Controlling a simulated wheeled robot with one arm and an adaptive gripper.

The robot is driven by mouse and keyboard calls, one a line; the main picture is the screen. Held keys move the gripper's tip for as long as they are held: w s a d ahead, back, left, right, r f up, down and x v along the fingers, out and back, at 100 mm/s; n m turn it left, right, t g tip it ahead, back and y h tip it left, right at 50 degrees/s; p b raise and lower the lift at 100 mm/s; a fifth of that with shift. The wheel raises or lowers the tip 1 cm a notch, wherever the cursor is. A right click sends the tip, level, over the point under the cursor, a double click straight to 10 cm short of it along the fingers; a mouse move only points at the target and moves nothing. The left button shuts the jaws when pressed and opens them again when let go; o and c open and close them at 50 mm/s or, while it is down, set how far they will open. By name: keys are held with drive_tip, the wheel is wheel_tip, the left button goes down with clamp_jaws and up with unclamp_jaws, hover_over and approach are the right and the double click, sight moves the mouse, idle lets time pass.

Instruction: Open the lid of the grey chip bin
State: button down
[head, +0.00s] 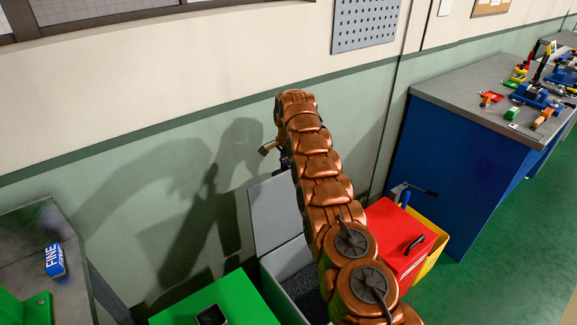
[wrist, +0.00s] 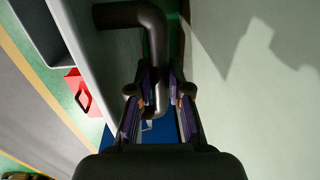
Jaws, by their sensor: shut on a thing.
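The grey chip bin (head: 292,262) stands against the wall, partly hidden by my arm in the head view. Its grey lid (head: 272,212) is raised, standing up steeply at the wall side, and dark contents show inside the bin. My gripper (head: 284,162) is near the top of the lid, mostly hidden behind my arm. In the wrist view my gripper (wrist: 160,97) is shut on the dark bent handle (wrist: 150,20), which sticks out from the lid's face (wrist: 105,55).
A green lid (head: 225,303) is to the left of the grey bin. A red lid (head: 393,238) with a black handle and a yellow bin (head: 432,262) are to the right. A blue workbench (head: 450,160) stands further right. The wall is close behind the lid.

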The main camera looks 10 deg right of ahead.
drive_tip(key=shift+w+r, duration=0.15)
idle(0.3)
drive_tip(key=c, duration=1.4)
unclamp_jaws()
drive_tip(key=shift+o, duration=1.1)
